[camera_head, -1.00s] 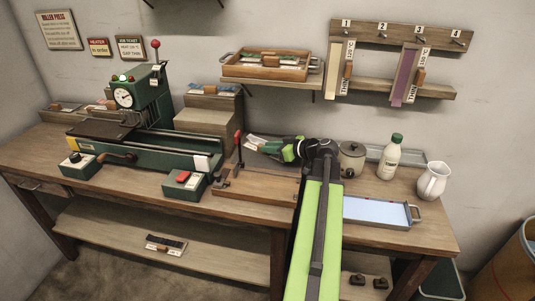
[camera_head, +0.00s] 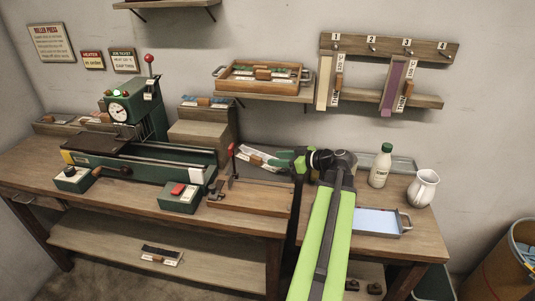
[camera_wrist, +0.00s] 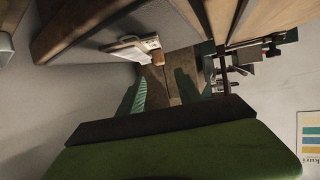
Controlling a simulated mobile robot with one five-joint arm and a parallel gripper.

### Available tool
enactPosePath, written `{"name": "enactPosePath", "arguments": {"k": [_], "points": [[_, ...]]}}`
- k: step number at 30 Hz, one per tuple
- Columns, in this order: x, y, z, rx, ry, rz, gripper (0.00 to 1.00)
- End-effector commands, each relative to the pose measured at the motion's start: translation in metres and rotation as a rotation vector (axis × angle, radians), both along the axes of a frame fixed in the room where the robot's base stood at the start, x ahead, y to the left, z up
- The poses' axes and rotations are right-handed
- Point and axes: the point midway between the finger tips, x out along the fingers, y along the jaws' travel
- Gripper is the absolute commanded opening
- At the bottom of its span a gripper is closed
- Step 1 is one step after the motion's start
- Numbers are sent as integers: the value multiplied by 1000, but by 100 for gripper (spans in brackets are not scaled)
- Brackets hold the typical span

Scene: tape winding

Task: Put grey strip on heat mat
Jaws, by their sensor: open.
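A pale grey strip with a brown grip (camera_head: 258,160) lies at the back of the bench, just left of my gripper (camera_head: 284,160). In the wrist view a pale piece with a brown grip (camera_wrist: 135,46) shows beyond my gripper (camera_wrist: 160,92), whose green fingers are apart with nothing held between them. A dark strip with a brown grip (camera_head: 162,254) lies on the lower shelf. I cannot tell which is the task's grey strip. A dark flat plate (camera_head: 97,144) lies by the green press at left; I cannot be sure it is the heat mat.
The green press (camera_head: 135,110) stands at left, with a red-button box (camera_head: 180,196) before it. A wooden board (camera_head: 250,198) lies mid-bench. A blue-floored tray (camera_head: 406,222), bottle (camera_head: 381,168) and white jug (camera_head: 423,188) stand at right. Cream and purple strips (camera_head: 392,88) hang above.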

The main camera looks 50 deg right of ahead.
Motion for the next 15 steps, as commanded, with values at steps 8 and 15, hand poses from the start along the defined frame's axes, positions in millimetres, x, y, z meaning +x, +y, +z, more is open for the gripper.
{"name": "enactPosePath", "arguments": {"k": [8, 15], "points": [[-35, -6, 14, 1, 0, -1, 41], [-37, -7, 13, 0, 0, -1, 41]]}}
